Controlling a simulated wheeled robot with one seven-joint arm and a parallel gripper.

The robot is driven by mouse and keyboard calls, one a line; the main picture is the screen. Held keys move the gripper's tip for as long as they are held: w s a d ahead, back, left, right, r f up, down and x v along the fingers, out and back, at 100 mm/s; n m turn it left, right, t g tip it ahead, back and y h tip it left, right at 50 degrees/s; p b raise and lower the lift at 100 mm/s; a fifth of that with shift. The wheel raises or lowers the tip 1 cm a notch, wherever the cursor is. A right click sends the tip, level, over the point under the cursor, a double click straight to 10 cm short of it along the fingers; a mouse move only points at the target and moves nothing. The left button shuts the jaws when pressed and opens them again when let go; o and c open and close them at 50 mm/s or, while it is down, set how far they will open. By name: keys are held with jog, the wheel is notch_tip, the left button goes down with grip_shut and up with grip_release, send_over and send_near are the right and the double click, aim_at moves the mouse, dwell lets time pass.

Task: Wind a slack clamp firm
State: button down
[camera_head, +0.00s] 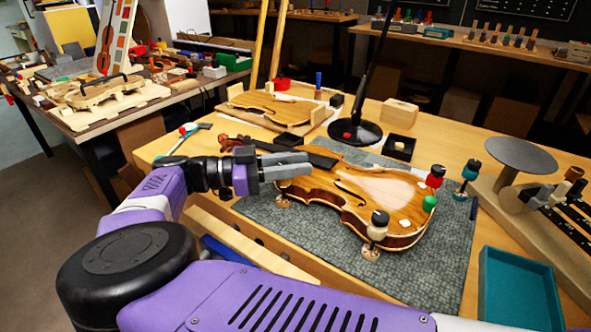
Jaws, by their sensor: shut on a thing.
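A violin (350,192) lies on a grey mat. Clamps stand along its edge: one with a red knob (434,177), one with a green knob (429,203), and one with a black top and cream body (377,229) at the near edge. The brass foot of another clamp (283,201) shows at the violin's left edge, directly under my gripper. My gripper (302,165) is shut at that spot over the violin's upper body. The fingers hide the upper part of this clamp, and its knob colour cannot be seen. I cannot tell from here which clamp is slack.
A teal tray (518,290) and a round grey disc stand (519,156) are at the right.

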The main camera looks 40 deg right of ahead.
dwell(0.4)
jog(key=c, duration=1.1)
grip_release()
jog(key=shift+c, duration=0.2)
jog(key=b+v, duration=0.1)
jog(key=v, duration=0.6)
jog(key=shift+w+a, duration=0.2)
jog(key=shift+a, duration=0.2)
